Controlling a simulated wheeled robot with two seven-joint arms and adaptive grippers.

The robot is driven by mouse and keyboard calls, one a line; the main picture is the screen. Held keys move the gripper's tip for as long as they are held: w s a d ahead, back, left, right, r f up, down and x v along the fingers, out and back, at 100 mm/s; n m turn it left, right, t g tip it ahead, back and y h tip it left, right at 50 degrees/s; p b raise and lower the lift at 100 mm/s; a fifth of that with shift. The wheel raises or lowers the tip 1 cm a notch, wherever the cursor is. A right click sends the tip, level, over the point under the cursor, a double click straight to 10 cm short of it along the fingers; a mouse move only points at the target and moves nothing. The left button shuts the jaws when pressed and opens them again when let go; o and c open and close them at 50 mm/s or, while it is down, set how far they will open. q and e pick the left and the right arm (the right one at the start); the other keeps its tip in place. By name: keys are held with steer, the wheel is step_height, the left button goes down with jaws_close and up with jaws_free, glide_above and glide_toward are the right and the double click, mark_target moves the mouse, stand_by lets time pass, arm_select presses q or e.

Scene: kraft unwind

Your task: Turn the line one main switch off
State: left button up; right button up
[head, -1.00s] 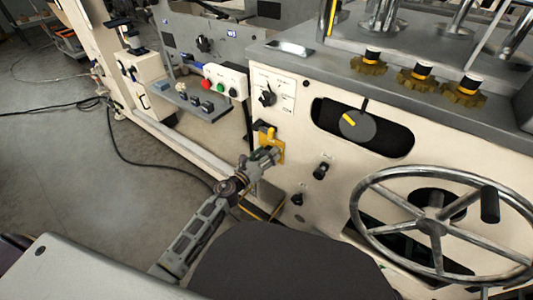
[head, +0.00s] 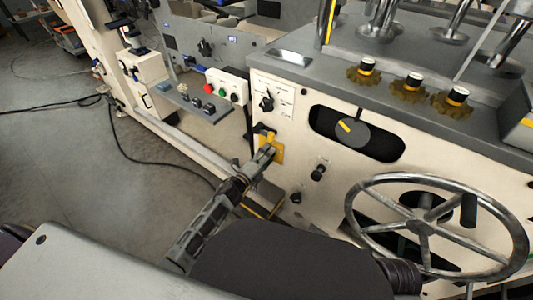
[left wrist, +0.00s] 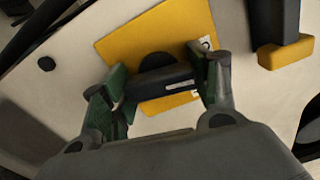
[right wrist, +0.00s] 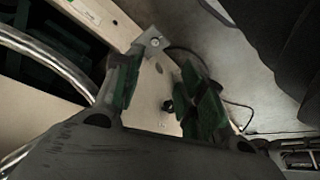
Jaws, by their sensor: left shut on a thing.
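The main switch is a black handle (left wrist: 150,82) on a yellow square plate (left wrist: 125,40), mounted on the cream machine front. The yellow plate also shows in the head view (head: 279,153), partly behind my left gripper (head: 268,150). In the left wrist view my left gripper (left wrist: 155,85) has a finger at each end of the black handle and is shut on it. The handle lies crosswise between the fingers. A small round mark shows at the plate's right corner. My right gripper (right wrist: 160,82) is open and empty in the right wrist view, near the machine.
A spoked handwheel (head: 420,228) and a dial (head: 352,131) in a dark slot are to the right. A rotary knob (head: 267,103) is above the switch. A button box (head: 227,86) is at the left. A black cable (head: 125,145) lies on the floor.

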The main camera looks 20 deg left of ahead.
arm_select(q)
steer(key=shift+a+n+p, duration=0.1)
steer(key=shift+n+p, duration=0.4)
steer(key=shift+n, duration=0.6)
steer(key=o, duration=1)
steer(key=shift+o, duration=0.2)
steer(key=shift+s, duration=0.1)
steer(key=v, duration=1.1)
steer(key=shift+s, duration=0.4)
steer(key=shift+a, duration=0.1)
